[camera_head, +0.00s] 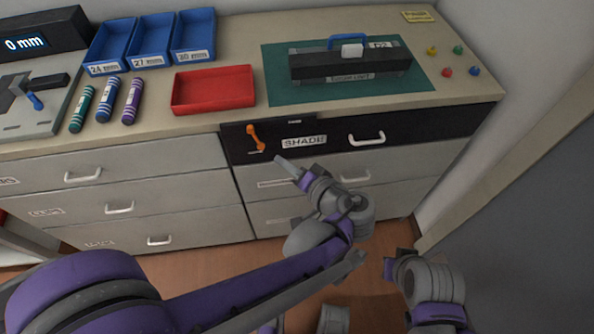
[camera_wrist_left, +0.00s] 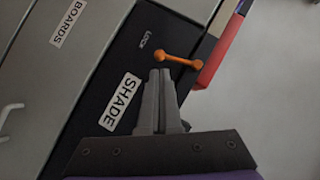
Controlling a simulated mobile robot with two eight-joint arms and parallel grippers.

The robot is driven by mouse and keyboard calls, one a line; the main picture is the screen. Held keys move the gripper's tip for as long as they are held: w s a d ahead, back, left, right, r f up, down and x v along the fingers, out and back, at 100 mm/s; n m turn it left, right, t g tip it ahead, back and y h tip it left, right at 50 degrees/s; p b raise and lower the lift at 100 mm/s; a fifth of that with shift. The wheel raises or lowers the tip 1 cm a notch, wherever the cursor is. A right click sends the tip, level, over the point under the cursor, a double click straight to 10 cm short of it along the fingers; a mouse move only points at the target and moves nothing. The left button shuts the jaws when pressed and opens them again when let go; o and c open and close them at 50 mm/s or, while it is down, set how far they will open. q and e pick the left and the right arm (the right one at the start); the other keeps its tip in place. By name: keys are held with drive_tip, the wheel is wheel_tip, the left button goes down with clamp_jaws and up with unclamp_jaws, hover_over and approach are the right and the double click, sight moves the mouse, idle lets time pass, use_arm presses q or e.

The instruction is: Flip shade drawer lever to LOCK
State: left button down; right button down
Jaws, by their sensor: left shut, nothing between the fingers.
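The dark SHADE drawer (camera_head: 340,150) is shut in the top row, with a white SHADE label. Its orange lever (camera_head: 255,137) stands left of that label, steeply tilted with its upper end slightly left. In the left wrist view the lever (camera_wrist_left: 178,60) has one end near the small LOCK mark (camera_wrist_left: 146,40). My left gripper (camera_head: 279,159) is shut and empty, below and right of the lever. In the wrist view its fingertips (camera_wrist_left: 160,73) appear just short of that lever end; contact cannot be told. My right gripper (camera_head: 389,268) is low at right, its jaws unclear.
The drawer's handle (camera_head: 367,138) is right of the label. Above, the counter holds a red tray (camera_head: 213,90), blue bins (camera_head: 150,41), several cartridges (camera_head: 108,99) and a green mat (camera_head: 420,86) with a dark device. A wall bounds the right side.

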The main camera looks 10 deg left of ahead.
sight(262, 149)
use_arm(q)
drive_tip(key=x, duration=0.6)
drive_tip(key=shift+w+a+f+b, duration=0.1)
drive_tip(key=shift+w+a+b, duration=0.1)
drive_tip(key=shift+b, duration=0.15)
drive_tip(key=shift+a+f, duration=0.1)
drive_tip(key=shift+a, duration=0.1)
drive_tip(key=shift+s+a+f+m+y, duration=0.25)
drive_tip(key=shift+a+f+m+y, duration=0.15)
drive_tip(key=shift+a, duration=0.2)
drive_tip(key=shift+r, duration=0.1)
